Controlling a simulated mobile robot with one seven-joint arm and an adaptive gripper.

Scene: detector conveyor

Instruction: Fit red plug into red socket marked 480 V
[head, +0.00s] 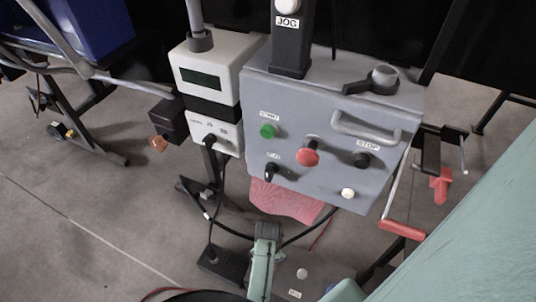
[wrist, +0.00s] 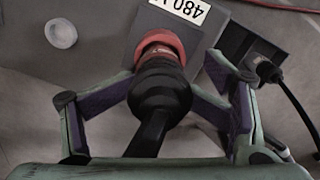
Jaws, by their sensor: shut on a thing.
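The red plug (wrist: 160,88) has a thick black body and a red front end, and it sits between the fingers of my gripper (wrist: 163,88). My gripper is shut on it, with purple pads at both sides. The plug's red end points at a grey surface just beside the white 480 V label (wrist: 180,8), which appears upside down. In the head view, my gripper (head: 266,234) is low at the grey box (head: 318,272), and the plug is not clearly visible.
A grey control panel (head: 300,185) with buttons and a handle stands above. A black box (head: 212,262) with a cable is left of my gripper; a black plug with a cable (wrist: 265,72) shows at right in the wrist view. A red cloth (head: 285,200) hangs behind.

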